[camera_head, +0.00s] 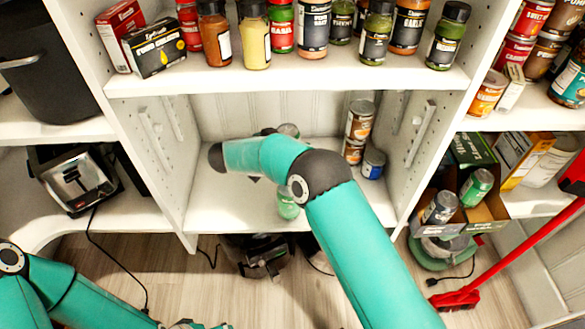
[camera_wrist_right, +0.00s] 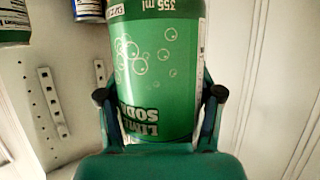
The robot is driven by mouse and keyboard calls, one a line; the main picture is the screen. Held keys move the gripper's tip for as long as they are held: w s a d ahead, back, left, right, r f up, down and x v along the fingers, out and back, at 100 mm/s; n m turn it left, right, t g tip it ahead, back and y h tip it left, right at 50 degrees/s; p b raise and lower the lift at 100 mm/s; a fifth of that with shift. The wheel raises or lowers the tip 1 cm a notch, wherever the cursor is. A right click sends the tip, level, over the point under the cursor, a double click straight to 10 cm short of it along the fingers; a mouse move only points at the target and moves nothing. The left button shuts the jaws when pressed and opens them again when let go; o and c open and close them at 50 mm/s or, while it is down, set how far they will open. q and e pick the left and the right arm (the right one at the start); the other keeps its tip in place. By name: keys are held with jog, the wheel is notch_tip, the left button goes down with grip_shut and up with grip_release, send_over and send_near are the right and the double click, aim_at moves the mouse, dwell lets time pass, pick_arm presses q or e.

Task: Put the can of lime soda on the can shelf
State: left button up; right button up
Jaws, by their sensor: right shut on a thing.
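The can of lime soda (camera_wrist_right: 150,65) fills the middle of the right wrist view, green with white bubbles. My right gripper (camera_wrist_right: 158,108) is shut on it, one finger on each side. In the head view my right arm reaches into the middle compartment and hides most of the gripper. A green can (camera_head: 288,204) shows just below the arm, and a can top (camera_head: 289,130) just above it; I cannot tell how each relates to the grip. The white shelf (camera_head: 225,205) there holds orange-labelled cans (camera_head: 359,120) and a blue can (camera_head: 373,163). My left gripper (camera_head: 186,324) barely shows at the bottom edge.
Side walls (camera_head: 150,160) bound the compartment, with a shelf of jars (camera_head: 314,27) above. A box with cans (camera_head: 486,212) stands at the right. A toaster (camera_head: 75,178) stands at the left. The compartment's left part is clear.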

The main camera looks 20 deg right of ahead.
notch_tip(320, 180, down, 9)
jog(key=shift+f+b, duration=0.1)
jog(key=shift+b, duration=1)
jog(key=o, duration=1.4)
jog(key=shift+c, duration=0.2)
jog(key=shift+s+a, duration=0.1)
jog(key=shift+a, duration=0.1)
jog(key=p+v, duration=0.2)
jog(key=v, duration=0.9)
jog(key=shift+s+a+p, duration=0.2)
jog(key=shift+a+p, duration=0.05)
jog(key=shift+p, duration=0.1)
jog(key=shift+r, duration=0.25)
